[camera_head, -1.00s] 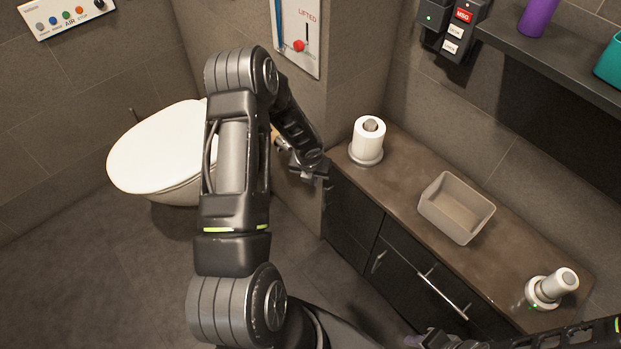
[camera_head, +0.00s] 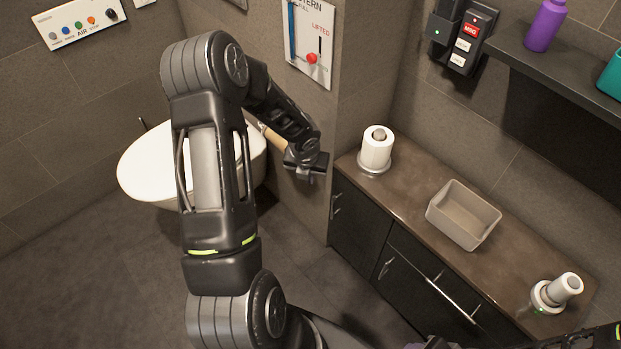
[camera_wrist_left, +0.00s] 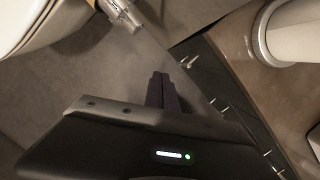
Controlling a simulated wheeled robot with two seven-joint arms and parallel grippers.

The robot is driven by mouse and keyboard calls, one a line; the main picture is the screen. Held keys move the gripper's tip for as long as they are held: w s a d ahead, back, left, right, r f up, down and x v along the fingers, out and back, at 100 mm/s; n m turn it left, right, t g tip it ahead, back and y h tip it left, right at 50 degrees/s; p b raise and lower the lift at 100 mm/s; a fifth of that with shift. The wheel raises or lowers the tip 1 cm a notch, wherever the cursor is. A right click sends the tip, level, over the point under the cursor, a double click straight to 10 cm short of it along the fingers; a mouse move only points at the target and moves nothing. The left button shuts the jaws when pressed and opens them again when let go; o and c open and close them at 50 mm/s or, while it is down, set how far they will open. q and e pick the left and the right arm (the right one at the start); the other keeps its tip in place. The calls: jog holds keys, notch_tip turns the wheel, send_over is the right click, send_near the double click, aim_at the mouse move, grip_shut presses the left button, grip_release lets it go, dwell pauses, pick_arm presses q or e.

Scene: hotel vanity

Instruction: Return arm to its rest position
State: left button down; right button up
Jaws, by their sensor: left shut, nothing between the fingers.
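My left arm rises from the bottom of the head view, bends at the top and reaches down to the right.
The counter (camera_head: 410,193) bears a toilet roll on a stand (camera_head: 376,150), a beige bin (camera_head: 463,215) and a white device (camera_head: 556,293). A toilet (camera_head: 150,170) stands behind my left arm. A shelf (camera_head: 560,75) overhangs the counter. Floor at left is clear.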

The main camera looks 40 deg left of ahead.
dwell(0.6)
pick_arm(q)
jog(key=s+d+f+n+t+h, duration=0.1)
jog(key=s+d+f+n+h, duration=0.1)
jog(key=d+n, duration=0.95)
jog(key=s+d+f+n+h, duration=0.1)
jog(key=d+f+n+h, duration=0.1)
jog(key=d+n, duration=0.9)
jog(key=s+d+f+n+g+h+p, duration=0.1)
jog(key=s+d+f+n+g, duration=0.1)
jog(key=s+d+n, duration=0.8)
jog(key=s+d+f, duration=0.1)
jog(key=s+d, duration=0.1)
jog(key=s, duration=0.4)
jog(key=shift+s+g+p, duration=0.15)
jog(key=shift+g+p, duration=0.25)
